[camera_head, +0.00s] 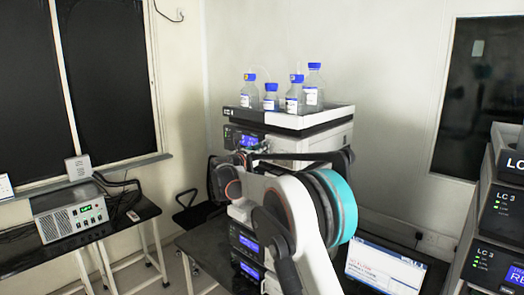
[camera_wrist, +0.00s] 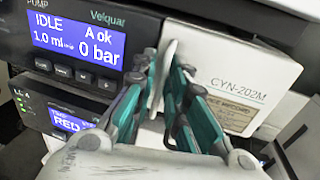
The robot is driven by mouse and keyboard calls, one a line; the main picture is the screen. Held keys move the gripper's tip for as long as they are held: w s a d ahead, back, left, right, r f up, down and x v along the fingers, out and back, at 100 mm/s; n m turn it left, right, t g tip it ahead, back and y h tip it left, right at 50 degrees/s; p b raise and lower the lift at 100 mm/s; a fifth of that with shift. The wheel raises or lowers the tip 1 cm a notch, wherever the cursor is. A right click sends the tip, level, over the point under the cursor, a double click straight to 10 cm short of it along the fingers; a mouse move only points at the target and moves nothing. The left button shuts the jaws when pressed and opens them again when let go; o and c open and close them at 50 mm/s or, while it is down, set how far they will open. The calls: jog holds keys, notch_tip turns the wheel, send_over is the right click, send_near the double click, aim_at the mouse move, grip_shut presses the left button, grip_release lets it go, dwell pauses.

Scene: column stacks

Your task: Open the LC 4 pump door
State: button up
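The LC 4 stack (camera_head: 300,150) stands at the centre of the head view, partly hidden behind my arm. Its pump module (camera_wrist: 140,20) fills the top left of the wrist view, with a lit blue display (camera_wrist: 75,40) reading IDLE and 0 bar. To the right is a white front panel (camera_wrist: 235,60) marked CYN-202M, which looks like the pump door; I cannot tell whether it is ajar. My gripper (camera_wrist: 168,75) has its teal fingers close together at the panel's left edge. A pale upright strip shows between them; whether they grip the edge is unclear.
Several blue-capped bottles (camera_head: 292,95) stand in the tray (camera_head: 292,120) on top of the stack. A laptop (camera_head: 385,265) lies at the lower right, and LC 3 units (camera_head: 495,210) stand at the right edge. A second module display (camera_wrist: 70,121) sits below the pump.

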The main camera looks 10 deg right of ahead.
grip_shut()
jog(key=shift+s, duration=0.15)
